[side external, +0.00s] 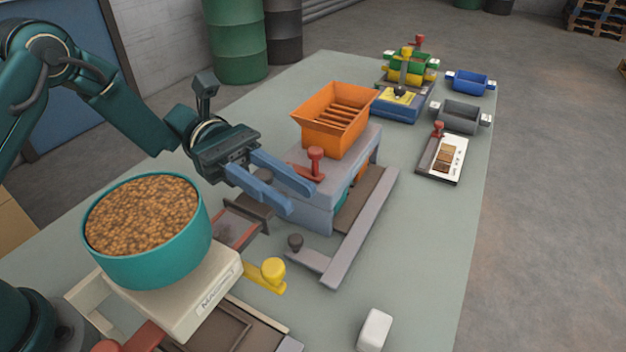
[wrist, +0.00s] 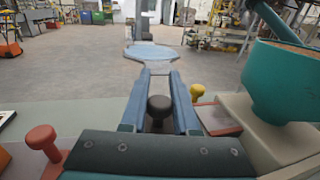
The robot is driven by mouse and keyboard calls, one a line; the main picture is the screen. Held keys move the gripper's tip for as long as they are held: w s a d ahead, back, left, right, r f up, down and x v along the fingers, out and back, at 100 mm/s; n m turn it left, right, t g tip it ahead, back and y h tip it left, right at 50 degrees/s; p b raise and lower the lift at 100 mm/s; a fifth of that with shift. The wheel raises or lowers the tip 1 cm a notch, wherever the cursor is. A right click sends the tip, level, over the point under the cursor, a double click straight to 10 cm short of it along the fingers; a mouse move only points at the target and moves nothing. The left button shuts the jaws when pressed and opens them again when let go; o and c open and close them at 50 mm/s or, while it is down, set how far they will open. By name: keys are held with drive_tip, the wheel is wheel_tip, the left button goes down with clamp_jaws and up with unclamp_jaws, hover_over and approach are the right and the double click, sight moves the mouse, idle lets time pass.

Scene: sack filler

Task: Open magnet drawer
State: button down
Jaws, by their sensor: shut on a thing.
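My gripper (side external: 302,200) reaches in from the left over the table, beside the blue-grey housing under an orange hopper (side external: 335,118). Its two blue fingers are shut on a dark round knob (side external: 262,175), which sits between them well back from the tips. The knob also shows between the fingers in the wrist view (wrist: 159,106). A dark drawer-like part (side external: 250,208) lies below the fingers, partly hidden by them. I cannot tell how far any drawer is out of the housing.
A teal bowl of brown pellets (side external: 142,222) stands on a cream scale (side external: 205,298) at the left.

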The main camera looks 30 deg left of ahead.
drive_tip(key=shift+w, duration=0.15)
drive_tip(key=shift+w, duration=2.3)
drive_tip(key=c, duration=0.7)
unclamp_jaws()
drive_tip(key=shift+o, duration=0.2)
drive_tip(key=shift+a, duration=0.1)
drive_tip(key=v, duration=0.5)
